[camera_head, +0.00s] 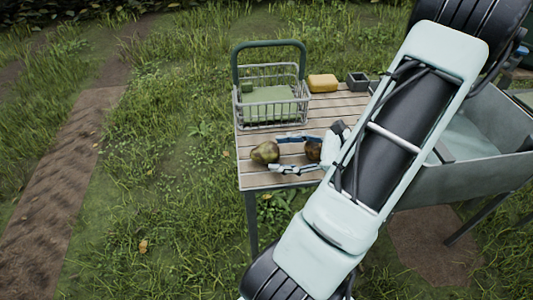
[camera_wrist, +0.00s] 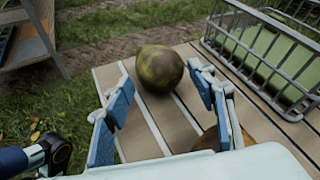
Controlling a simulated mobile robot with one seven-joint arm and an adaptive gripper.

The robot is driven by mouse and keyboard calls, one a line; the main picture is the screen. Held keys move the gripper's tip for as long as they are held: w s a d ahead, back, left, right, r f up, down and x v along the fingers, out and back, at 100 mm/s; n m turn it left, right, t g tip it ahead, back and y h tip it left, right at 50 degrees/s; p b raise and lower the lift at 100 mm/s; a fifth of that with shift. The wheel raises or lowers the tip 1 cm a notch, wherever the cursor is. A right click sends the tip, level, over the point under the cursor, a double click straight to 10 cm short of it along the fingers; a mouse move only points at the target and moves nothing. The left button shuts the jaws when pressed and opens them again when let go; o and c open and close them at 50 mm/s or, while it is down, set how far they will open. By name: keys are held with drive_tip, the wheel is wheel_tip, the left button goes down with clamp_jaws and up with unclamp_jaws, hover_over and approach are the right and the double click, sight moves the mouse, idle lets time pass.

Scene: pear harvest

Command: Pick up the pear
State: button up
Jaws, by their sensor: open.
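A green-brown pear (camera_head: 264,152) lies on the slatted wooden table (camera_head: 262,181), near its left edge. It also shows in the wrist view (camera_wrist: 160,68), centred between and just beyond the fingertips. My gripper (camera_head: 278,153) is open and empty, its blue-padded fingers spread on either side of the line to the pear; I cannot tell whether they touch it. In the wrist view the fingers (camera_wrist: 161,80) show left and right of the pear. A second brown, round fruit-like thing (camera_head: 313,150) sits between the fingers nearer the palm, partly hidden by my gripper.
A grey wire basket (camera_head: 270,113) with a green handle and green contents stands behind the pear. A yellow block (camera_head: 322,83) and a small dark box (camera_head: 358,81) are at the table's back. A grey trough (camera_head: 470,182) stands right. Grass lies left of the table.

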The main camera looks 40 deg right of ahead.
drive_tip(key=shift+x, duration=1.3)
drive_tip(key=c, duration=0.9)
drive_tip(key=shift+c, duration=0.2)
